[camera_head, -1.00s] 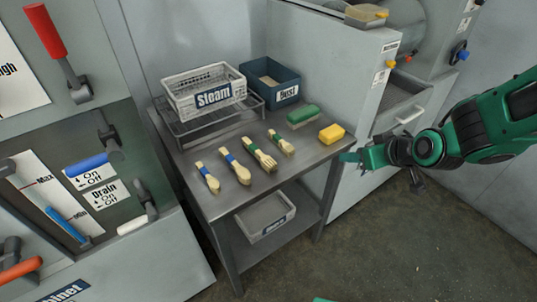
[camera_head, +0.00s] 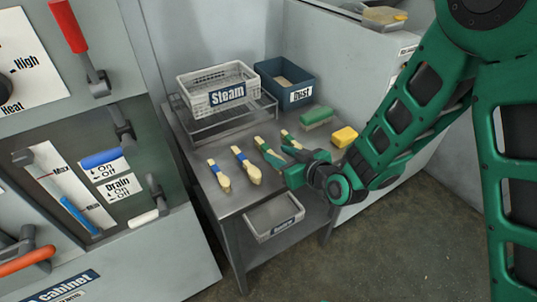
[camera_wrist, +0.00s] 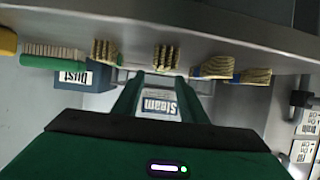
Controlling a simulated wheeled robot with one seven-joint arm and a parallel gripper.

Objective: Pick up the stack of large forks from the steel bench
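The stack of large forks (camera_head: 266,152), pale wood with a green band, lies on the steel bench (camera_head: 232,200), third from the left in the row. Its tined end is partly hidden by my gripper (camera_head: 285,165) in the head view. My gripper is open and empty, at the bench's front edge, pointing at this stack. In the wrist view the tined end of the large forks (camera_wrist: 165,56) shows just beyond and between the two spread fingers (camera_wrist: 160,80). I see no contact.
A smaller green-banded stack (camera_head: 289,139) lies right. A green brush (camera_head: 316,117), yellow sponge (camera_head: 344,136), Steam basket (camera_head: 218,90) and Dust bin (camera_head: 285,82) are around. A grey tray (camera_head: 274,216) sits below.

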